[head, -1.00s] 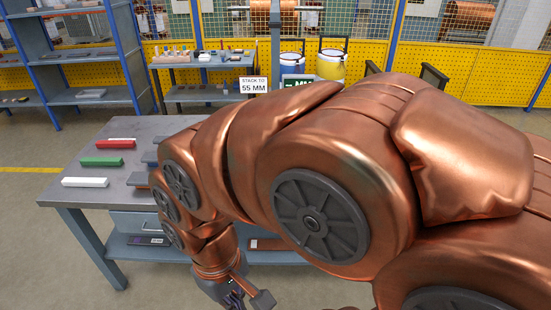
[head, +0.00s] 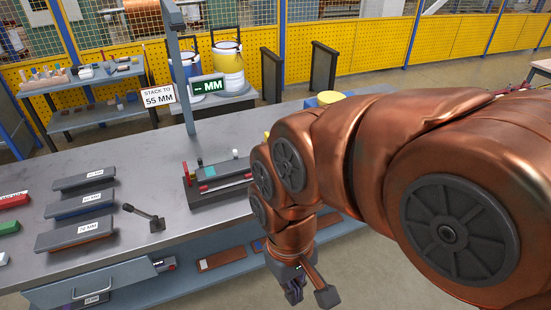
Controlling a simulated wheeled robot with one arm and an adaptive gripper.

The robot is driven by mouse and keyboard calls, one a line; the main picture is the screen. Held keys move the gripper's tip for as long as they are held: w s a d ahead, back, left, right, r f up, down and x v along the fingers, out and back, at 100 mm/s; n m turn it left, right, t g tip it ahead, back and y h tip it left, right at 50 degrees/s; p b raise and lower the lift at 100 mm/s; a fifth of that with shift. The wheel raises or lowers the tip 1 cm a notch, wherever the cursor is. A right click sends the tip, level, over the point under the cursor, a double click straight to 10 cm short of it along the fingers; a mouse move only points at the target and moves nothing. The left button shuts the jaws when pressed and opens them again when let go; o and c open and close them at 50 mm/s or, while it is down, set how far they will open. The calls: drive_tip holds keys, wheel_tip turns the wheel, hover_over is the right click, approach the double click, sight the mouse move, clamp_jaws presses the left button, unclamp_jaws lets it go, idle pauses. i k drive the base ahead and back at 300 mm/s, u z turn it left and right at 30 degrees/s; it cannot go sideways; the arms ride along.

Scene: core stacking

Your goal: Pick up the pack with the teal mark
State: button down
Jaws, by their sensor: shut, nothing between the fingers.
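I cannot clearly make out a pack with a teal mark. Flat packs lie on the shelf under the bench: a brown one with a pale mark (head: 220,259), one with a blue mark (head: 258,245) partly beside my arm, and a dark one (head: 163,264) partly behind the drawer. A small teal patch (head: 208,170) shows on the fixture on the bench top, too small to identify. My gripper (head: 294,292) hangs low in front of the bench, right of the brown pack, shut and empty. My arm hides the right part of the shelf.
The grey bench (head: 150,200) carries several labelled dark blocks (head: 83,205), a small lever (head: 145,217) and the long fixture (head: 220,185). A post holds the "STACK TO 55 MM" sign (head: 158,96) and a display (head: 207,86). A drawer (head: 95,285) is at lower left.

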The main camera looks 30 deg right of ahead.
sight(225, 170)
drive_tip(key=z, duration=1.95)
drive_tip(key=i, duration=1.6)
drive_tip(key=u, duration=4.15)
